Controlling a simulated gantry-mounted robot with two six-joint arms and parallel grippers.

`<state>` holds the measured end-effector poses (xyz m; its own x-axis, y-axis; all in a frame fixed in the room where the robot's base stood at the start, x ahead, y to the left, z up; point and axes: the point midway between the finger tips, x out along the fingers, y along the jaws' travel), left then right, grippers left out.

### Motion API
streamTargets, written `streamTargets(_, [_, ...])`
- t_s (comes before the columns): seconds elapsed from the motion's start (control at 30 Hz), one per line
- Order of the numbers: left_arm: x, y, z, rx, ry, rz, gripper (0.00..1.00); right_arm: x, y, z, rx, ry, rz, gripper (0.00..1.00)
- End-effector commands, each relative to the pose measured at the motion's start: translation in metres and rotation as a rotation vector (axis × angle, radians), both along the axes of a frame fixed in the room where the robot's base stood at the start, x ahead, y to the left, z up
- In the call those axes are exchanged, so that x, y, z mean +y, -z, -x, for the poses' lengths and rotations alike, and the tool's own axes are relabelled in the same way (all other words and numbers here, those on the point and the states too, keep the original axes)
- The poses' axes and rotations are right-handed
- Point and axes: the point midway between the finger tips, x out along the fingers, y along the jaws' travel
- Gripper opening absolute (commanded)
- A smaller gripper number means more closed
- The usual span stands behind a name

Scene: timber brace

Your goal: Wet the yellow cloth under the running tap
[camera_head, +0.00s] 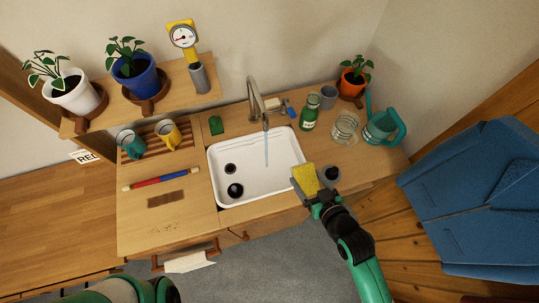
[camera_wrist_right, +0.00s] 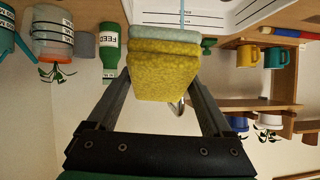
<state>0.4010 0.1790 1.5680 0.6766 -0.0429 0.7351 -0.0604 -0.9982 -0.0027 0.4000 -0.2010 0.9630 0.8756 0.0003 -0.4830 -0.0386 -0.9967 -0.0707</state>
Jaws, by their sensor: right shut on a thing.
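My right gripper (camera_head: 312,197) is shut on the yellow cloth (camera_head: 305,180), a thick block held over the right rim of the white sink (camera_head: 220,150). In the right wrist view the cloth (camera_wrist_right: 163,75) sits between the two fingers, with a grey-green layer (camera_wrist_right: 165,35) at its far end. The tap (camera_head: 255,98) stands behind the sink, and a thin water stream (camera_head: 266,150) runs down into it. In the head view the cloth is to the right of the stream and apart from it. My left gripper is out of view; only part of that arm shows.
A green bottle (camera_head: 310,112), glass jar (camera_head: 345,127) and teal watering can (camera_head: 382,128) stand right of the tap. A dark grey round thing (camera_head: 331,174) is close beside my right gripper. A black round thing (camera_head: 235,190) lies in the sink. Mugs stand on the left rack.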

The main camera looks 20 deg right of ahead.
Motion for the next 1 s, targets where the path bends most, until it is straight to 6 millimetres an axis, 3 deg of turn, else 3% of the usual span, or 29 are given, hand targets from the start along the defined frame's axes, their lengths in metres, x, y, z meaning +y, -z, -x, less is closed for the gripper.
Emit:
streamTargets(0.6, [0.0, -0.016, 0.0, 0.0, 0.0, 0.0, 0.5, -0.004, -0.001, 0.056, 0.0, 0.001, 0.0, 0.4])
streamTargets(1.0, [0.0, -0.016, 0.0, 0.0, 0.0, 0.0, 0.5, -0.004, -0.001, 0.058, -0.002, 0.0, 0.001, 0.4])
